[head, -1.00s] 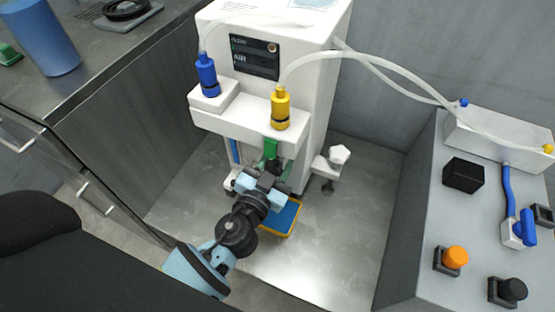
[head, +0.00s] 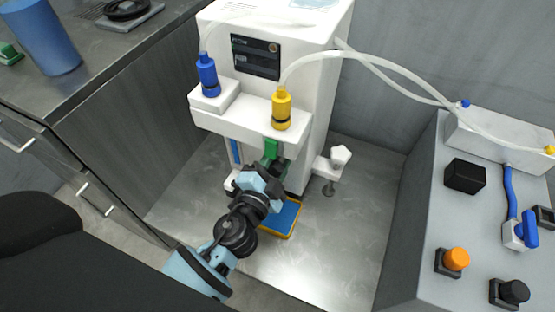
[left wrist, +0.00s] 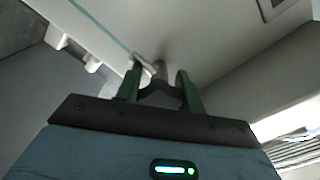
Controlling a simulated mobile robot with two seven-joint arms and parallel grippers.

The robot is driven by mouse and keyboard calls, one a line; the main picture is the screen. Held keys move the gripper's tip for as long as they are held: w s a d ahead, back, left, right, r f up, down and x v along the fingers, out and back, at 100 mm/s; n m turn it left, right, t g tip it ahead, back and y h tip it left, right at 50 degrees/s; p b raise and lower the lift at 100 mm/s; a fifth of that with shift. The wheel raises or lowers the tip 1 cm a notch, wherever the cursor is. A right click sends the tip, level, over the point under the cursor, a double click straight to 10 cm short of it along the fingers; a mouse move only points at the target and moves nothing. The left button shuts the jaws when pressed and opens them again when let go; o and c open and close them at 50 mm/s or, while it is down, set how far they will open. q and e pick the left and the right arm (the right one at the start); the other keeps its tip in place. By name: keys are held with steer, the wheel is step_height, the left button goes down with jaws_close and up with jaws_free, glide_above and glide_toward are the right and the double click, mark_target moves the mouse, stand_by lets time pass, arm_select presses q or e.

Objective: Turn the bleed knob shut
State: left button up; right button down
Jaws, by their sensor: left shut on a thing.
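The white machine (head: 300,100) stands against the back wall, with a blue fitting (head: 207,75) and a yellow fitting (head: 281,108) on its front. My left gripper (head: 272,158) reaches up to the underside of its front overhang, below the yellow fitting. In the left wrist view its green fingers (left wrist: 160,88) are closed around a small dark part, which I take to be the bleed knob (left wrist: 160,91). The knob is mostly hidden by the fingers in the head view. My right gripper is not in view.
A blue tray with a yellow rim (head: 284,217) lies below the machine beside my arm. A white knob on a bracket (head: 341,155) sticks out to the right. A grey console (head: 420,230) with an orange knob (head: 456,258) stands at right. The metal floor between is clear.

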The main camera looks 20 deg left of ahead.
arm_select(q)
steer(key=m, duration=0.4)
steer(key=shift+r+m, duration=0.1)
steer(key=shift+m, duration=0.2)
steer(key=m+p, duration=0.1)
steer(key=m, duration=0.3)
steer(key=shift+r+m, duration=0.1)
steer(key=shift+m, duration=0.2)
steer(key=m+p, duration=0.1)
steer(key=m, duration=0.1)
steer(key=shift+m, duration=1.2)
steer(key=o, duration=1)
steer(key=shift+s, duration=0.1)
